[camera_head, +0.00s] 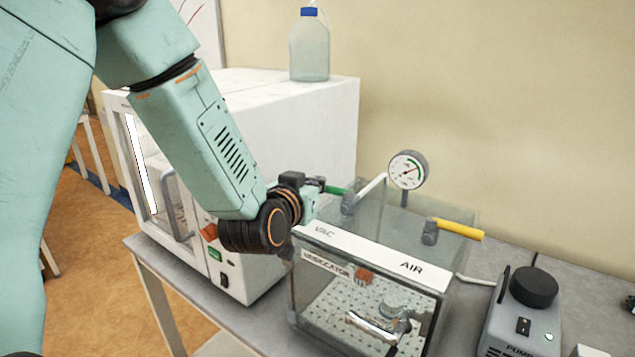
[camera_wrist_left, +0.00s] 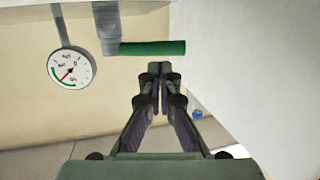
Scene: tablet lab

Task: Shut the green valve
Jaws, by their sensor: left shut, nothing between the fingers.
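The green valve (camera_head: 336,190) is a green lever on a grey fitting on top of the clear desiccator box (camera_head: 380,262), near the VAC label. Its handle points left in the head view. In the left wrist view the green handle (camera_wrist_left: 152,48) lies crosswise, with its grey fitting at its left end. My left gripper (camera_head: 318,185) is shut and empty close to the handle's free end. In the wrist view the closed fingertips (camera_wrist_left: 158,78) sit just below the handle in the picture; I cannot tell whether they touch it. My right gripper is in neither view.
A yellow valve handle (camera_head: 458,229) points right near the AIR label. A pump (camera_head: 522,315) stands right.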

